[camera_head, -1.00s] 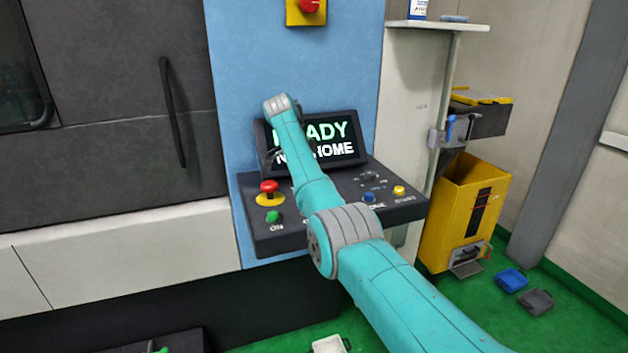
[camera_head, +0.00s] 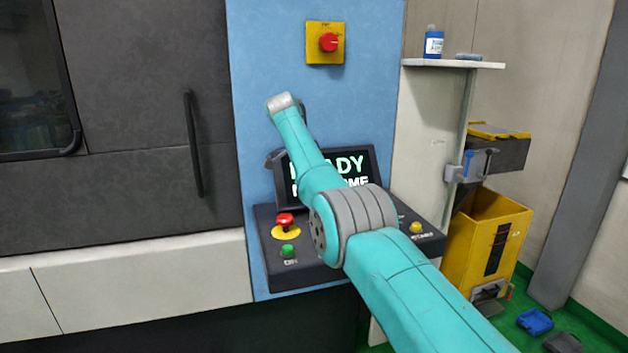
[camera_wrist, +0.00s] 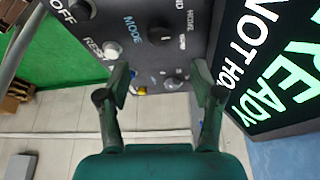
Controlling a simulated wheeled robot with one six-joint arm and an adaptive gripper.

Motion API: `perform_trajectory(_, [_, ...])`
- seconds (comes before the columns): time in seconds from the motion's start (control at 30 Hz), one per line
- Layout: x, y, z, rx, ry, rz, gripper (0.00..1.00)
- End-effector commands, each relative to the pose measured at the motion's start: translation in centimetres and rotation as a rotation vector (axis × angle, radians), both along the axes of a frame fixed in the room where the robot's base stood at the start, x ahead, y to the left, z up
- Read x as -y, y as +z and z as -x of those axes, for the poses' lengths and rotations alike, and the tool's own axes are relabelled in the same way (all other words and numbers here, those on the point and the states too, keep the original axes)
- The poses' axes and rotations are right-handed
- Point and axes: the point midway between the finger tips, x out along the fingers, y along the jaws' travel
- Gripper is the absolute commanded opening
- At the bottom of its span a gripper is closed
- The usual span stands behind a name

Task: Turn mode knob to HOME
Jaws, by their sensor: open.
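The control panel (camera_head: 300,270) stands under a screen (camera_head: 355,165) that reads READY in green, with a second line partly covered by my arm. In the wrist view the screen (camera_wrist: 268,65) reads READY and NOT HO. The dark mode knob (camera_wrist: 165,40) sits between the MODE and HOME labels, with a small pale mark on it. My gripper (camera_wrist: 162,85) is open and empty; its two fingers are spread, with the panel beyond them. I cannot tell how far it is from the knob. In the head view my arm hides the knob and the fingers.
A red mushroom button (camera_head: 285,220) and a green button (camera_head: 288,250) are at the panel's left, a yellow button (camera_head: 416,227) at its right. A red switch on a yellow plate (camera_head: 325,42) is above. A shelf (camera_head: 455,64) and yellow bin (camera_head: 490,235) stand right.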

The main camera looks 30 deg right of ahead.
Motion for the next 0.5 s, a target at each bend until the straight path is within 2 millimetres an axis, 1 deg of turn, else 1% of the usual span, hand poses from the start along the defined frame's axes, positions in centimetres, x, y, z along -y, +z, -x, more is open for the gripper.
perform_trajectory(0.2, [-0.6, 1.5, -0.2, -0.001, 0.0, 0.0, 0.66])
perform_trajectory(0.5, [-0.9, 2.0, -0.2, -0.001, 0.001, -0.001, 0.66])
